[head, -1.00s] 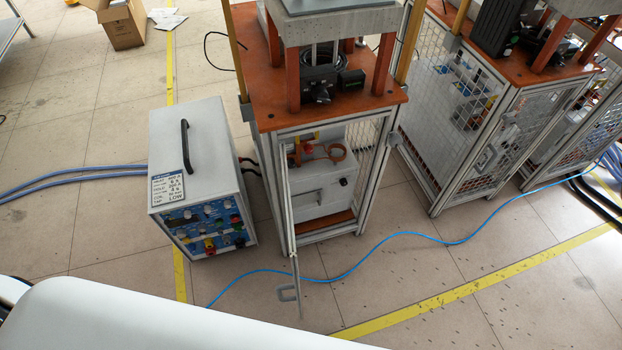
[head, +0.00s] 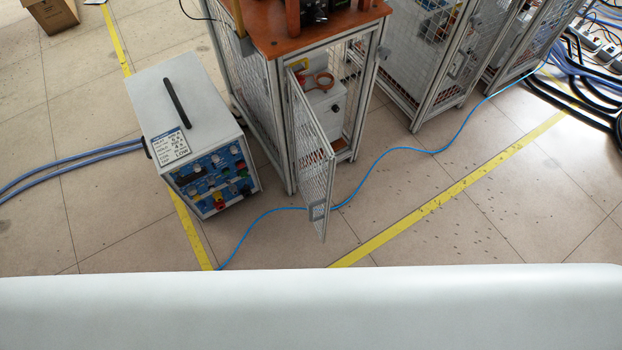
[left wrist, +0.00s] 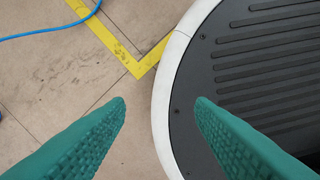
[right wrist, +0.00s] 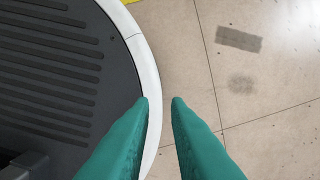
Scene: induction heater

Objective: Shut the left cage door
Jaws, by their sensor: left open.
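The left cage door (head: 309,150) is a grey-framed mesh panel in the head view. It stands open, swung out toward me from the left front post of the cage (head: 287,150). A small handle (head: 318,212) sits low near its free edge. Inside the cage are a white box (head: 322,108) and a copper-coloured ring (head: 324,80). My left gripper (left wrist: 159,98) is open and empty in its wrist view, over the floor and the edge of my base. My right gripper (right wrist: 162,97) has a narrower gap with nothing in it. Neither gripper shows in the head view.
A grey power unit (head: 180,100) with a handle stands left of the cage. A blue cable (head: 387,150) crosses the floor past the door. More mesh cages (head: 425,70) stand at the right. Yellow floor tape (head: 450,192) runs in front. The floor right of the door is open.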

